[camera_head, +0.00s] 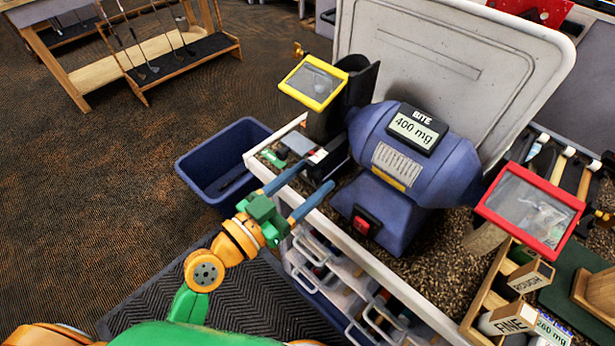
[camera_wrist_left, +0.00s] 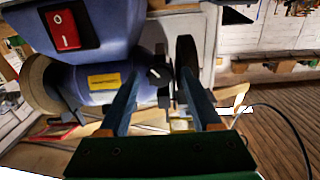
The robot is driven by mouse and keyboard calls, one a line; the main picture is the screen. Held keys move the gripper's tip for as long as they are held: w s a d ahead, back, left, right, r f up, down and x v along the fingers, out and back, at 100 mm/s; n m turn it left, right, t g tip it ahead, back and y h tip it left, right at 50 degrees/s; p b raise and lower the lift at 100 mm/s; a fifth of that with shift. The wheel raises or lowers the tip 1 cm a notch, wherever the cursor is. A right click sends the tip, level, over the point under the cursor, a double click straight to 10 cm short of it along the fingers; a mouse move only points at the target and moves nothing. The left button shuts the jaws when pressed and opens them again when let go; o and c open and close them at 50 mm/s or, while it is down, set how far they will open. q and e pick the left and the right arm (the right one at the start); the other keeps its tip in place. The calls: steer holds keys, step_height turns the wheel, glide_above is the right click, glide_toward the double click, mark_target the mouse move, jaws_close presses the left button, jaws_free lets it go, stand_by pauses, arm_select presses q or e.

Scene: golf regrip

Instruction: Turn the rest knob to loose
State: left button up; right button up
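The blue bench grinder (camera_head: 425,155) stands on the speckled bench top with its readout at "400 mg". In the left wrist view, a small dark knob (camera_wrist_left: 157,75) with a white mark shows on the grinder, beside the dark wheel (camera_wrist_left: 187,70). My left gripper (camera_head: 319,172) is open and reaches over the bench's front edge near the grinder's left end. In the left wrist view its two blue fingers (camera_wrist_left: 162,84) stand apart, with the knob seen between them; I cannot tell whether they touch it. The knob's setting is unreadable. My right gripper is out of view.
A yellow-framed shield (camera_head: 313,82) and a red-framed shield (camera_head: 530,208) flank the grinder. Its red switch (camera_head: 366,222) faces front. A blue bin (camera_head: 224,160) stands left of the bench. A wooden tray (camera_head: 488,298) with blocks lies at the right.

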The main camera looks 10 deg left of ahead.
arm_select(q)
jaws_close()
steer(key=n+p, duration=0.1)
steer(key=n, duration=0.2)
steer(key=shift+a+r, duration=0.1)
steer(key=n, duration=0.2)
steer(key=shift+n, duration=0.4)
steer(key=shift+o, duration=0.4)
jaws_free()
steer(key=shift+w, duration=0.1)
